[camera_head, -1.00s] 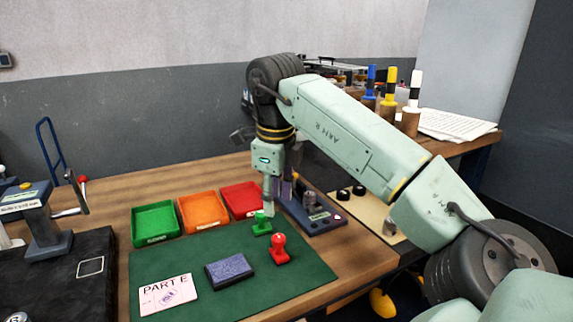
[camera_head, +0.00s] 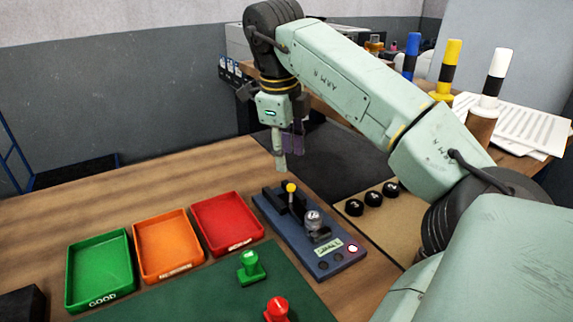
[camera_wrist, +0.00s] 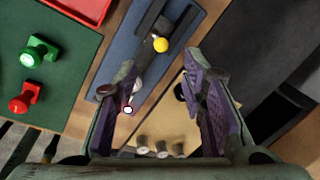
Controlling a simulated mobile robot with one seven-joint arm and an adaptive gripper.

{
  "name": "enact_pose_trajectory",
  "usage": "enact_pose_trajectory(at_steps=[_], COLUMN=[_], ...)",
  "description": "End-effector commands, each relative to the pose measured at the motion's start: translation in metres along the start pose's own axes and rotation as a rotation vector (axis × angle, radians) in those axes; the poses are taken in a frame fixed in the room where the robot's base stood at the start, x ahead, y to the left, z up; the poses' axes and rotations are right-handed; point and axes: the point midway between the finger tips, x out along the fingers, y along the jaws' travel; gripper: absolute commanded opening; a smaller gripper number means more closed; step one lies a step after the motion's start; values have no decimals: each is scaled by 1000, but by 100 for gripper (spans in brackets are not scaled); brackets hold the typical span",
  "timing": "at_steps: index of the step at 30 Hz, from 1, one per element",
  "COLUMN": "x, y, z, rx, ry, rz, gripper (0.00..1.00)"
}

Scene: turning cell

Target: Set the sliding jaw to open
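A blue fixture (camera_head: 310,232) stands on the wooden bench, with a black rail and a yellow-knobbed lever (camera_head: 291,188) at its far end. A grey clamp-like part (camera_head: 315,224) and a small white label sit towards its near end. I cannot tell which part is the sliding jaw, or its setting. My gripper (camera_head: 285,150) hangs above and just behind the yellow knob, apart from it. In the wrist view the purple-padded fingers (camera_wrist: 162,95) are spread with nothing between them. The yellow knob (camera_wrist: 161,45) shows beyond the fingertips, and the left finger hides part of the fixture.
Green (camera_head: 100,270), orange (camera_head: 168,246) and red (camera_head: 227,222) trays stand left of the fixture. A green stamp (camera_head: 251,267) and a red stamp (camera_head: 277,309) are on the green mat. A tan panel with black knobs (camera_head: 373,199) lies close on the right.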

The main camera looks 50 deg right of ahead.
Motion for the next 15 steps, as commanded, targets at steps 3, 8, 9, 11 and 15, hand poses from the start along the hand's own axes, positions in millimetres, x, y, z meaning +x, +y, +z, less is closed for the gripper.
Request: enact_pose_trajectory(at_steps=[3,8,9,11,15], x=[1,11,16,24,55], y=[0,0,0,0,2], z=[-1,-1,-1,-1,0], rx=[1,1,1,0,0], ry=[1,2,2,2,0], rz=[0,2,2,2,2], gripper=[38,38,38,38,38])
